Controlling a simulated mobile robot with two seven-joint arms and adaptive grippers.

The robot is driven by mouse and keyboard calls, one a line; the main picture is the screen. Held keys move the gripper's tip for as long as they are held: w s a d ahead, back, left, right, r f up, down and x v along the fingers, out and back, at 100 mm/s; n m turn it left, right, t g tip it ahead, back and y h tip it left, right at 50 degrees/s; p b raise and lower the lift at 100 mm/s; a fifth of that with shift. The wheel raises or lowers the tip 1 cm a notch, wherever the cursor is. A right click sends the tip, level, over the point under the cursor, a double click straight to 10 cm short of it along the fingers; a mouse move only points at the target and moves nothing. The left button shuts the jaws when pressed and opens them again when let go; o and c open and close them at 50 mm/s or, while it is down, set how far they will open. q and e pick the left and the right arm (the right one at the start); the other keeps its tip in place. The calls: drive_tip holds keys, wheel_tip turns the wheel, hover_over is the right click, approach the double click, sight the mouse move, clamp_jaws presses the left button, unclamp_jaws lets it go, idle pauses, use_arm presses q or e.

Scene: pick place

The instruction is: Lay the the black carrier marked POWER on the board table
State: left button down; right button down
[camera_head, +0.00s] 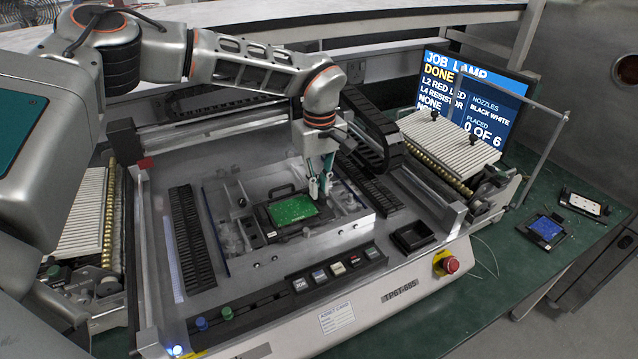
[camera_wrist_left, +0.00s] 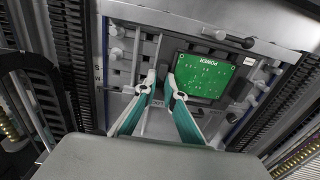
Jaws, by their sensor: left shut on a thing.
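The black carrier (camera_head: 272,222) holds a green board (camera_head: 293,209). My left gripper (camera_head: 320,188) points down at the carrier's right end in the head view. In the wrist view its fingertips (camera_wrist_left: 161,84) are close together at the carrier's near edge, shut on it. The carrier is over the grey board table (camera_head: 240,262) in the machine's middle; I cannot tell whether it rests fully on it. My right gripper is out of view.
Black slotted racks (camera_head: 190,235) flank the board table. A feeder bank (camera_head: 450,147) and a screen (camera_head: 478,95) stand at the right. A carrier with a blue board (camera_head: 546,229) and one with a white board (camera_head: 583,204) lie on the green bench. A red stop button (camera_head: 451,264) is at the front.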

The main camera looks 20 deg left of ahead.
use_arm(q)
drive_tip(key=shift+f, duration=0.5)
idle(0.8)
drive_tip(key=c, duration=2)
unclamp_jaws()
drive_tip(key=shift+c, duration=0.2)
drive_tip(key=shift+c, duration=0.5)
drive_tip(key=shift+c, duration=1.4)
drive_tip(key=shift+r+p, duration=0.4)
drive_tip(key=shift+r, duration=3.1)
